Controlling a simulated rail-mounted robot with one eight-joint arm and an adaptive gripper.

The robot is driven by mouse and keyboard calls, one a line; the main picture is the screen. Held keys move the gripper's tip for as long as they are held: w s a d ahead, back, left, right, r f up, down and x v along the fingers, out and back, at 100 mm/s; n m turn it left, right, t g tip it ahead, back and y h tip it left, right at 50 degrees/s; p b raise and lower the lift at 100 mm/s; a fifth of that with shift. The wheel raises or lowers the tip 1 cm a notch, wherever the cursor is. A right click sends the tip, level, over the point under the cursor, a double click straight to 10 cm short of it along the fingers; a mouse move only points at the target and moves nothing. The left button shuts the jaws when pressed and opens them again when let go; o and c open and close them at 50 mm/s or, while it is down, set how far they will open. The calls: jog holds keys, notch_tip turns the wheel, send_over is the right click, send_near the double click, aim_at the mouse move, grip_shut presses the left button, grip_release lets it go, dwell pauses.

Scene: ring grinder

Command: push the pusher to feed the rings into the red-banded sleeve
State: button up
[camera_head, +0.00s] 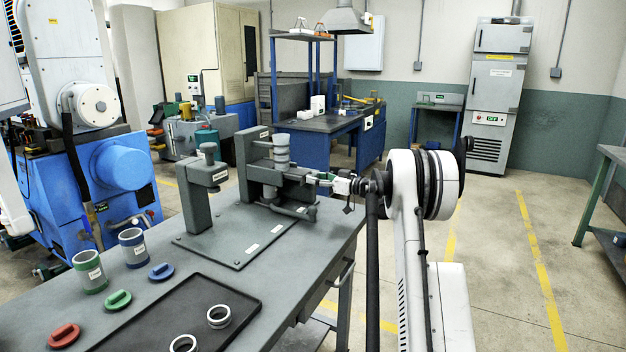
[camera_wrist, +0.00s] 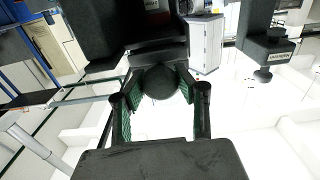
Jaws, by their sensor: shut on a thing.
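My gripper (camera_head: 318,180) is at the right side of the dark grey fixture (camera_head: 258,165) on the bench. In the wrist view its green-padded fingers (camera_wrist: 160,104) stand on both sides of a dark round knob (camera_wrist: 160,82), which looks like the pusher's end, and are shut on it. In the head view the knob is mostly hidden by the fingers. A stack of grey rings (camera_head: 282,152) stands upright on the fixture. I cannot make out a red-banded sleeve in either view.
A green-banded sleeve (camera_head: 89,272) and a blue-banded sleeve (camera_head: 132,248) stand on the bench. Red (camera_head: 64,336), green (camera_head: 118,300) and blue (camera_head: 161,271) caps lie near them. A black tray (camera_head: 155,325) holds loose rings (camera_head: 219,317). A grey post (camera_head: 200,192) stands left of the fixture.

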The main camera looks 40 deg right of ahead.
aim_at(300, 172)
jog(key=shift+x, duration=3.15)
jog(key=shift+s+d, duration=0.1)
jog(key=shift+s, duration=0.05)
jog(key=shift+b+v, duration=0.7)
jog(key=shift+v, duration=2.4)
jog(key=o, duration=1.1)
jog(key=shift+o, duration=0.2)
